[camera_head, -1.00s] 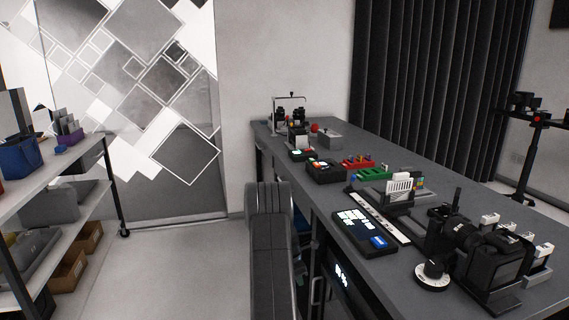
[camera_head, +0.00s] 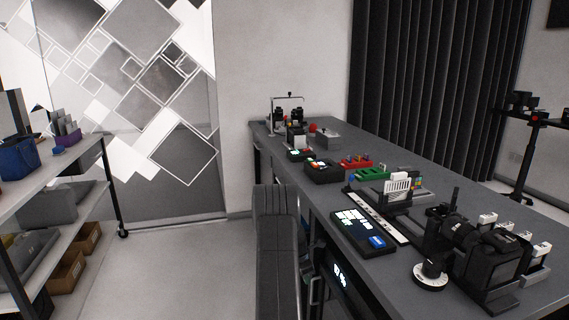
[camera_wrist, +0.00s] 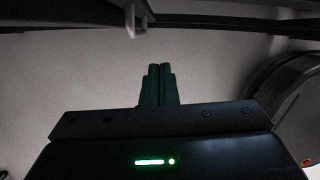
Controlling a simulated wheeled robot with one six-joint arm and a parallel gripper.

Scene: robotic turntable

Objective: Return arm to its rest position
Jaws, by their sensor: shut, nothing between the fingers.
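My gripper (camera_wrist: 159,70) shows in the wrist view with its two dark fingers side by side, shut and empty. Behind the fingers is a plain grey surface. A green light strip glows on the gripper body below them. In the head view a dark grey link of my arm stands upright at the lower middle, just left of the workbench's front edge. The gripper itself is not visible in the head view.
The grey workbench (camera_head: 405,165) on the right holds a camera (camera_head: 480,250), a control panel (camera_head: 362,231) and several small devices. A shelf rack (camera_head: 85,164) with boxes stands on the left. Open floor (camera_head: 180,275) lies between them.

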